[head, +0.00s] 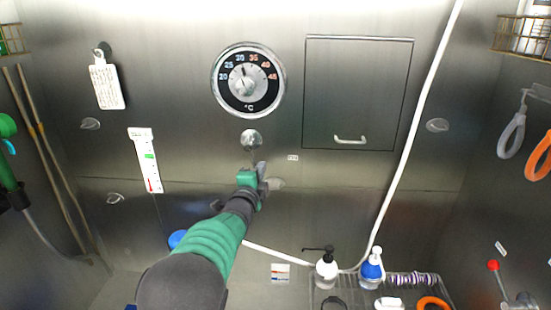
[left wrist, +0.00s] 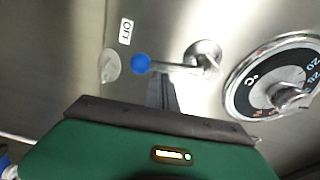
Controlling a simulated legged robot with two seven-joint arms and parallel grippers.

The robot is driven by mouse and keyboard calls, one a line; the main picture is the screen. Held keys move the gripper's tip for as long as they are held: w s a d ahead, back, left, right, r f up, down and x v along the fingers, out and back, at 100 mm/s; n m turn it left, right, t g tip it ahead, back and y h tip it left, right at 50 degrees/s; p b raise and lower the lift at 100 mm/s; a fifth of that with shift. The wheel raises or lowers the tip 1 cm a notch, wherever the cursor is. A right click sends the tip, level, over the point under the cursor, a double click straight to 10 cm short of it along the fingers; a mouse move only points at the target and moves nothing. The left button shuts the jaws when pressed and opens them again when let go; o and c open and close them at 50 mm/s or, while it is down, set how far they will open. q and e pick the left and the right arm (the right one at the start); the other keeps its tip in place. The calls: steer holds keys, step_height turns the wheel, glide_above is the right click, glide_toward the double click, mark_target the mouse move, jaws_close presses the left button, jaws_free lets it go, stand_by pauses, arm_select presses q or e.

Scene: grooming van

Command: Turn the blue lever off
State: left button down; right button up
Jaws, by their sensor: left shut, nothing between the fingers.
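The blue lever has a round metal mount (head: 251,139) on the steel wall, below the dial. In the left wrist view its blue knob (left wrist: 141,63) ends a metal handle (left wrist: 178,68) running from the mount. In the head view the handle points down and the knob is hidden behind my gripper. A white OFF label (left wrist: 126,31) is beside the knob; in the head view a small white label (head: 293,157) sits right of the lever. My left gripper (head: 262,170) is shut and empty, its dark fingers close to the handle; I cannot tell whether they touch. My right gripper is not in view.
A temperature dial (head: 248,80) is above the lever, with a closed hatch (head: 358,95) to its right. A white hose (head: 412,130) crosses the wall. Pump bottles (head: 327,268) stand on a wire rack below. A red-knobbed lever (head: 493,266) is at the lower right.

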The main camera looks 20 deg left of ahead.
arm_select(q)
steer(key=shift+s+a+f+m+b, duration=0.15)
steer(key=shift+a+m+b, duration=0.1)
steer(key=shift+a+m, duration=0.2)
steer(key=shift+a+f+m+b, duration=0.1)
steer(key=shift+a+m+b, duration=0.15)
steer(key=shift+a+m, duration=0.2)
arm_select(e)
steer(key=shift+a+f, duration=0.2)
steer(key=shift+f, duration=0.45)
arm_select(q)
steer(key=shift+a, duration=0.1)
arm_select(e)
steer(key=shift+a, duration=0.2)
